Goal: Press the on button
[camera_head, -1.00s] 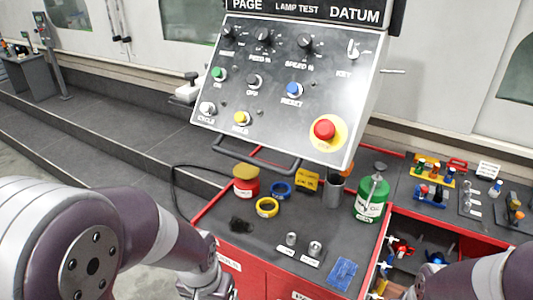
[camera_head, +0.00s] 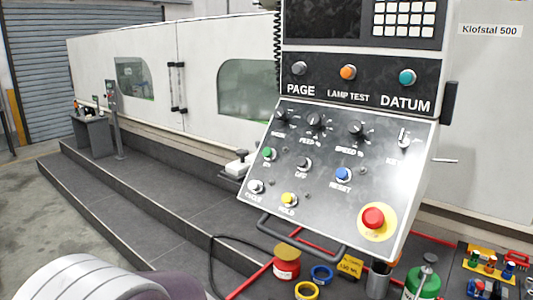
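The green ON button (camera_head: 269,153) is on the left side of the slanted grey control panel (camera_head: 320,180). An OFF button (camera_head: 303,163) with a dark cap is to its right, and a blue RESET button (camera_head: 343,174) is further right. Below are a white CYCLE button (camera_head: 255,187) and a yellow HOLD button (camera_head: 289,200). A large red button (camera_head: 373,218) on a yellow disc is at the lower right of the panel. Nothing covers the green button. Neither gripper is in view; only part of my arm shows at the bottom left.
A metal bar handle (camera_head: 300,238) runs under the panel's lower edge. Below it a tool top carries a red pot (camera_head: 287,262), a blue ring (camera_head: 321,275), a yellow ring (camera_head: 306,290) and a green can (camera_head: 423,283). Floor and steps at the left are clear.

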